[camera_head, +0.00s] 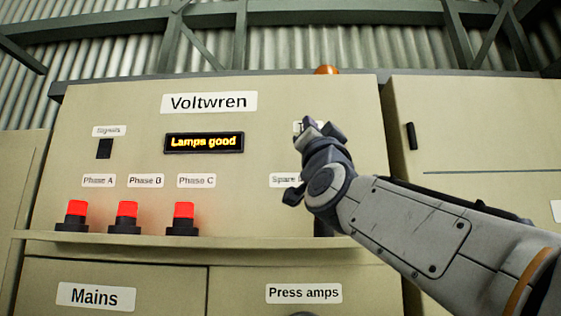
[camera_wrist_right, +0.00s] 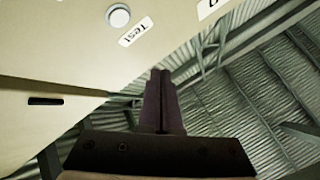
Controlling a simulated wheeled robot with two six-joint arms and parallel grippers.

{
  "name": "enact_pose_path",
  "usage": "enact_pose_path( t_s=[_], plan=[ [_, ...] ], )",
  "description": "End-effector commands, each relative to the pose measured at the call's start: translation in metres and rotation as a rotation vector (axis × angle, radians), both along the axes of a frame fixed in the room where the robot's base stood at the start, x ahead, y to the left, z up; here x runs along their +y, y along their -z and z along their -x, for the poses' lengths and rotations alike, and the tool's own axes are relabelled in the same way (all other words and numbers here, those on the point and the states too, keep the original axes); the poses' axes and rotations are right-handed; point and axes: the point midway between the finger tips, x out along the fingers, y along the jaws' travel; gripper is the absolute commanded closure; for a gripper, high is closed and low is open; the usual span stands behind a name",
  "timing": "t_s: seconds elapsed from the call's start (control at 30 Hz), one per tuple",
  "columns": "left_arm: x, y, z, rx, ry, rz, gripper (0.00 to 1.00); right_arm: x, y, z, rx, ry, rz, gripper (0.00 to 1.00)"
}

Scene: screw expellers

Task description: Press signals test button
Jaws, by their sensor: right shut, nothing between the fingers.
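The test button, a round pale button (camera_wrist_right: 118,15), shows at the top of the right wrist view beside its "Test" label (camera_wrist_right: 136,31). In the head view my right gripper (camera_head: 322,128) hides the button and most of that label (camera_head: 298,127). My right gripper is shut and empty; its fingers (camera_wrist_right: 162,75) appear apart from the button in the wrist view. The "Signals" label (camera_head: 109,131) sits above a dark square (camera_head: 104,149) on the cream cabinet (camera_head: 300,90). The display (camera_head: 204,142) reads "Lamps good". My left gripper is out of view.
Red lamps for Phase A (camera_head: 77,209), Phase B (camera_head: 127,210) and Phase C (camera_head: 183,211) stand on a ledge (camera_head: 230,242). My right arm partly covers the "Spare" label (camera_head: 284,180). A neighbouring cabinet (camera_head: 470,130) stands at right. An orange beacon (camera_head: 327,70) is on top.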

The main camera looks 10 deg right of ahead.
Motion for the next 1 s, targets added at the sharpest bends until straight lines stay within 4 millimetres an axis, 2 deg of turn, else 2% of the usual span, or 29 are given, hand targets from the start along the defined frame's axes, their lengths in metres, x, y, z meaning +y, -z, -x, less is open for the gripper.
enact_pose_path(
  t_s=[0.37, 0.8, 1.0],
  plan=[
    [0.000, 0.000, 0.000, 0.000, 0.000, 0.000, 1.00, -0.007, 0.001, -0.004, 0.004, 0.011, 0.002, 1.00],
    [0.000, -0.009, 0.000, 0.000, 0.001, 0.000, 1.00, -0.021, 0.001, -0.060, 0.007, 0.009, 0.003, 1.00],
    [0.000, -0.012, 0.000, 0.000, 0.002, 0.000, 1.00, -0.026, 0.001, -0.078, 0.005, 0.006, 0.001, 1.00]
  ],
)
